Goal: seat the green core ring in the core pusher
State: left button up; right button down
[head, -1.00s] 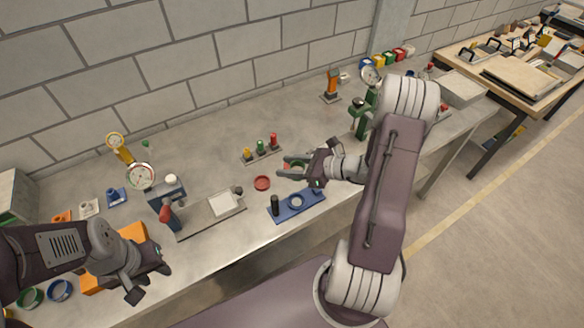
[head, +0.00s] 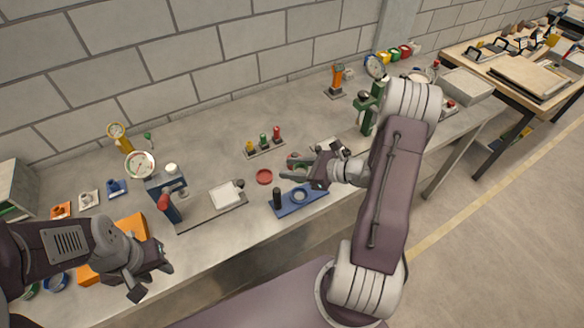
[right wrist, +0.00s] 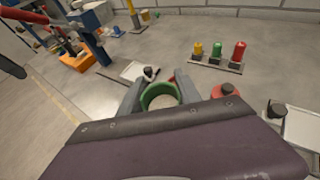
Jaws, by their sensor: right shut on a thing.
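The green core ring (right wrist: 146,97) is upright between the two grey fingers of my right gripper (right wrist: 160,92) in the right wrist view. The gripper is shut on it. In the head view my right gripper (head: 289,169) is above the bench, just behind a blue base (head: 318,197) with a black post and a round seat, which looks like the core pusher. The ring is apart from that base and mostly hidden there by the gripper. My left gripper (head: 150,281) hangs at the bench's front left; its fingers look apart and empty.
A red ring (head: 264,176) lies left of my right gripper. A rack with yellow, green and red pegs (head: 263,146) stands behind. A grey plate with a white block (head: 226,194) is further left. A green gauge stand (head: 370,110) is behind my right arm.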

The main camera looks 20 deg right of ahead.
aim_at(292, 192)
jog(key=shift+w+f, duration=0.2)
jog(key=shift+f, duration=0.15)
jog(key=shift+s+r, duration=0.1)
jog(key=shift+f+b, duration=4.95)
jog(key=shift+f, duration=0.35)
dwell(2.1)
